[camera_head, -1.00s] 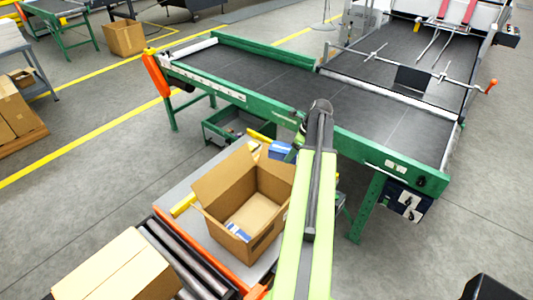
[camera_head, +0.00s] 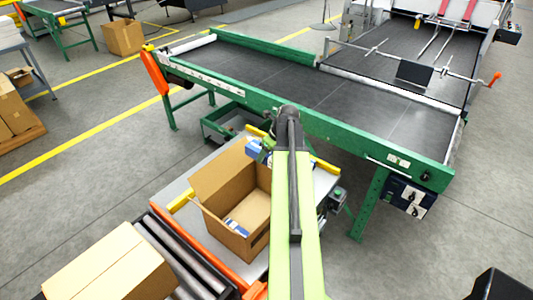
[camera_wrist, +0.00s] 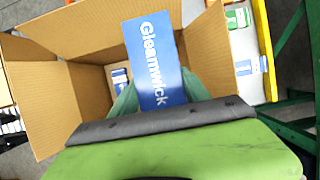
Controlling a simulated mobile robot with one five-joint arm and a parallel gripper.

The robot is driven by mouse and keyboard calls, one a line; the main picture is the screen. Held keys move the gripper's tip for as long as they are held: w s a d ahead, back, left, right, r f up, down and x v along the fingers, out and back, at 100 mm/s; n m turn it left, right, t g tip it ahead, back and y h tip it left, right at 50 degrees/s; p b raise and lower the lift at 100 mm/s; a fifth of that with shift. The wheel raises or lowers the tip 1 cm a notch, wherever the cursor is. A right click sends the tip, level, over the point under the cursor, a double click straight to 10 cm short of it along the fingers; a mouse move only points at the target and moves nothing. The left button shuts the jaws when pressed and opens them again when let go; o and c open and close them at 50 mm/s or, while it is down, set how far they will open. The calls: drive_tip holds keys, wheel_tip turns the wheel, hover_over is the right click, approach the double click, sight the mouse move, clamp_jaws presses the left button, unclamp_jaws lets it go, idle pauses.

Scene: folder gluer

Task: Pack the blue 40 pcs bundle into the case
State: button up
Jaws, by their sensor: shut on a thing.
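The blue bundle (camera_wrist: 155,60), lettered "Gleamwick", is between the teal fingers of my gripper (camera_wrist: 160,92) in the wrist view. My gripper is shut on it. In the head view the blue bundle (camera_head: 255,150) shows in part at the far right edge of the case, with my arm covering some of it. The case (camera_head: 222,178) is an open brown carton with its flaps up. The wrist view shows the bundle above the opening of the case (camera_wrist: 92,92). A blue-and-white pack (camera_head: 236,228) lies on the case floor.
The case stands on a grey table with a yellow rail (camera_head: 182,198). A closed carton (camera_head: 108,268) sits at the front left by rollers (camera_head: 180,255). A green-framed conveyor (camera_head: 300,85) runs behind. Green (camera_wrist: 238,18) and blue (camera_wrist: 251,65) packs lie right of the case.

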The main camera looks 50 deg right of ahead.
wheel_tip(320, 180, down, 18)
drive_tip(key=b, duration=1.6)
drive_tip(key=shift+r+b, duration=0.15)
drive_tip(key=shift+b, duration=0.2)
drive_tip(key=o, duration=1.7)
drive_tip(key=shift+o, duration=0.2)
drive_tip(key=p+v, duration=1.6)
drive_tip(key=v, duration=0.1)
drive_tip(key=shift+r, duration=0.35)
drive_tip(key=shift+s, duration=0.1)
